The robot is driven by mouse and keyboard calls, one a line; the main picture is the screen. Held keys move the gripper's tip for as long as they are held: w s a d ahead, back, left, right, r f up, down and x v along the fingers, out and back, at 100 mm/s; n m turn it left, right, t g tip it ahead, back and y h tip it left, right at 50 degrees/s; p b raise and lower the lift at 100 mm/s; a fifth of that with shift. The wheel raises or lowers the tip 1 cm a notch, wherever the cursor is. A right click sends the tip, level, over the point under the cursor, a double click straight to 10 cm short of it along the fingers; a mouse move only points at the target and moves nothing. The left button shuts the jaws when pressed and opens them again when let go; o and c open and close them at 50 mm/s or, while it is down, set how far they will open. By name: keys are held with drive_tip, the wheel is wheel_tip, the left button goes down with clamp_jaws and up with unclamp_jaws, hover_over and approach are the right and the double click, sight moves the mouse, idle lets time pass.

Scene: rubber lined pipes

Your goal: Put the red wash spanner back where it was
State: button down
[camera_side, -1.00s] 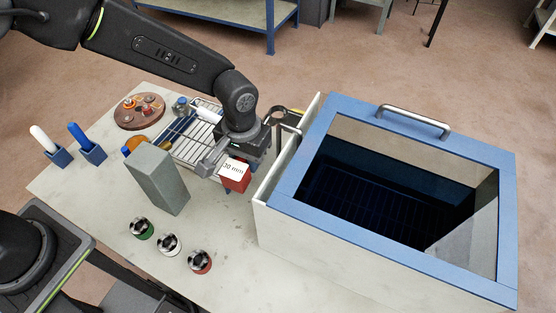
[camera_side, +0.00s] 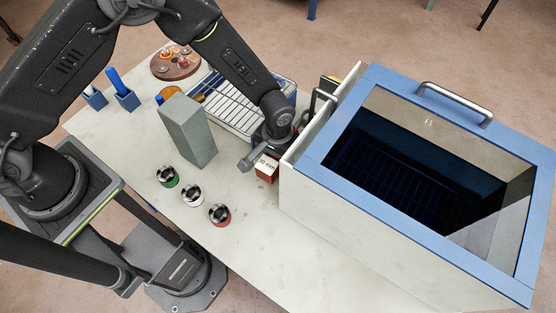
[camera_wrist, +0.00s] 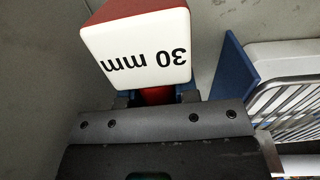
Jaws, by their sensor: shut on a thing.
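The red wash spanner appears as a red block with a white face marked "30 mm" (camera_wrist: 137,47). It also shows in the side view (camera_side: 266,172), near the table's front, close to the left wall of the blue-lidded box. My gripper (camera_wrist: 155,98) is shut on its red stem, just below the block. The gripper in the side view (camera_side: 260,157) hangs at the near end of the wire rack. Bits of blue show beside the stem; I cannot tell whether they belong to a holder. Whether the spanner touches the table is hidden.
A blue-lidded box (camera_side: 340,195) stands close on the right. The wire rack (camera_side: 237,105) lies behind. A grey block (camera_side: 188,130) and several small cups, including a red one (camera_side: 219,215), stand left. Blue holders (camera_side: 127,101) and a round brown tray (camera_side: 176,64) are farther back.

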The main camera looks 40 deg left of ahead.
drive_tip(key=shift+f, duration=1.85)
drive_tip(key=c, duration=0.9)
unclamp_jaws()
drive_tip(key=r, duration=0.9)
drive_tip(key=a+r, duration=0.1)
drive_tip(key=r, duration=0.4)
drive_tip(key=shift+s+r, duration=0.1)
drive_tip(key=s+a+r+t, duration=0.1)
drive_tip(key=s+a+r, duration=0.1)
drive_tip(key=a+r, duration=0.55)
drive_tip(key=s+a+r+t, duration=0.2)
drive_tip(key=a+r, duration=0.2)
drive_tip(key=r, duration=0.7)
drive_tip(key=s+a+r+t, duration=0.1)
drive_tip(key=s+a+r, duration=0.1)
drive_tip(key=s, duration=0.2)
drive_tip(key=s+a+r, duration=0.2)
drive_tip(key=s+a, duration=0.1)
drive_tip(key=s, duration=0.1)
drive_tip(key=s+a+r+t, duration=0.1)
drive_tip(key=s+a+r, duration=0.1)
drive_tip(key=s+a, duration=0.1)
drive_tip(key=shift+s+r+t, duration=0.2)
drive_tip(key=shift+s+t, duration=0.1)
drive_tip(key=shift+s, duration=0.55)
